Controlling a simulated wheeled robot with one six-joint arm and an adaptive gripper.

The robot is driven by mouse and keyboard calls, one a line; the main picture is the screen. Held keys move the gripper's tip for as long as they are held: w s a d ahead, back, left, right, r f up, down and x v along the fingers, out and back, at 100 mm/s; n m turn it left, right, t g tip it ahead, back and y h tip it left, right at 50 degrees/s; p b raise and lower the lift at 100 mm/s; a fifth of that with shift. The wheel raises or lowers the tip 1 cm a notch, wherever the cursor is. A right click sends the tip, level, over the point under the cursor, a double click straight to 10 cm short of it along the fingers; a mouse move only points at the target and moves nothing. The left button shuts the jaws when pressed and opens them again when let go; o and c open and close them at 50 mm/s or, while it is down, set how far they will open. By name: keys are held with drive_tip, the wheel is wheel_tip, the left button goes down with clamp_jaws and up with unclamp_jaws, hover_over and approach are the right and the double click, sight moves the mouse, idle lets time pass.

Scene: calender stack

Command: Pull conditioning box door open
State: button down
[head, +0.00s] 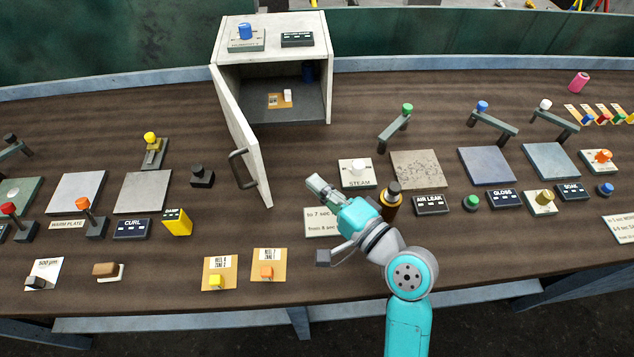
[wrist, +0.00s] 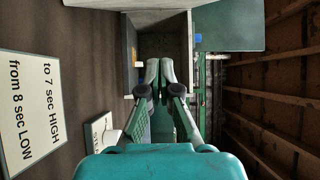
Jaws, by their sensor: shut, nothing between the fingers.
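The conditioning box (head: 272,60) is a white cabinet with a dark interior at the back of the bench, and it also shows in the wrist view (wrist: 163,50). Its white door (head: 240,130) is swung wide open toward the front, hinged on the left. A dark handle (head: 241,168) is on the door's face. My gripper (head: 318,185) is to the right of the door, apart from the handle. In the wrist view my gripper (wrist: 160,68) has its fingertips together, empty, and points toward the box opening.
Inside the box are a small tan card with a white block (head: 282,99) and a blue item. A STEAM control (head: 357,172) and a brown bottle (head: 391,200) stand beside my arm. A black knob block (head: 202,175) is left of the door. Bare bench lies before the box.

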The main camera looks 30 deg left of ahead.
drive_tip(key=a, duration=0.9)
drive_tip(key=shift+s, duration=0.4)
